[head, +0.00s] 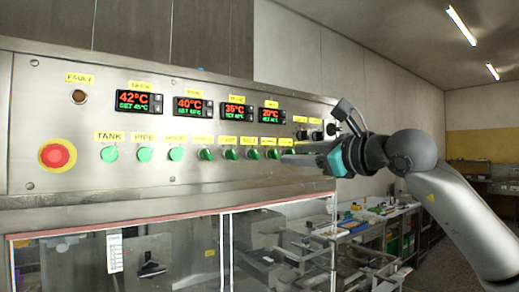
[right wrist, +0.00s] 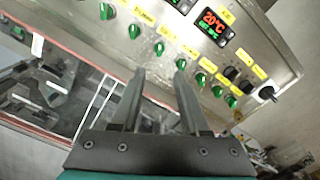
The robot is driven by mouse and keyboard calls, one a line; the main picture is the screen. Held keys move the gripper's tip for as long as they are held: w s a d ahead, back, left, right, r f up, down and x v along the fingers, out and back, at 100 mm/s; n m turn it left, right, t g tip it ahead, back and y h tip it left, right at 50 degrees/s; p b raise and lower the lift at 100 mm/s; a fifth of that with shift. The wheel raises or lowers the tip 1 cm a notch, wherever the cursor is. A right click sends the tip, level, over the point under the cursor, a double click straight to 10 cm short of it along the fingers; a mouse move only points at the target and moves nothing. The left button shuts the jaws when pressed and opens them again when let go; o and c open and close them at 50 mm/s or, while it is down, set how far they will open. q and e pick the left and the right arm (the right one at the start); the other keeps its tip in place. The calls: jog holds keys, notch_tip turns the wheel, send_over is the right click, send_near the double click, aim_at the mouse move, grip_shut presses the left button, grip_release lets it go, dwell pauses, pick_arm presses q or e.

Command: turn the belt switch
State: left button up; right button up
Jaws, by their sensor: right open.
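The control panel (head: 60,105) carries a row of green rotary switches, each under a yellow label. The two at the left read TANK (head: 109,154) and PIPE (head: 144,154); the labels further right are too small to read surely, so I cannot tell which is the belt switch. My right gripper (head: 288,159) reaches in from the right at the right end of the row. In the right wrist view its fingers (right wrist: 159,72) are apart and empty. One green switch (right wrist: 159,48) appears just beyond the gap, another (right wrist: 181,64) by the right fingertip. My left gripper is not in view.
A red emergency button (head: 57,155) on a yellow ring sits at the panel's left. Lit temperature displays (head: 139,101) run above the switches. Black knobs (head: 331,129) sit at the panel's right end. Below is a clear-fronted, red-edged enclosure (head: 180,245) with machinery inside.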

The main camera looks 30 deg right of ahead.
aim_at(257, 153)
jog(key=w+p, duration=0.2)
jog(key=w, duration=0.2)
jog(key=w+p, duration=0.1)
jog(key=w, duration=0.2)
jog(key=w+a+p, duration=0.1)
jog(key=w+p, duration=0.1)
jog(key=w, duration=0.2)
jog(key=shift+w+r+p, duration=0.1)
jog(key=shift+w+p, duration=0.2)
jog(key=shift+w, duration=0.05)
jog(key=shift+w+a, duration=0.1)
jog(key=shift+w, duration=0.65)
grip_shut()
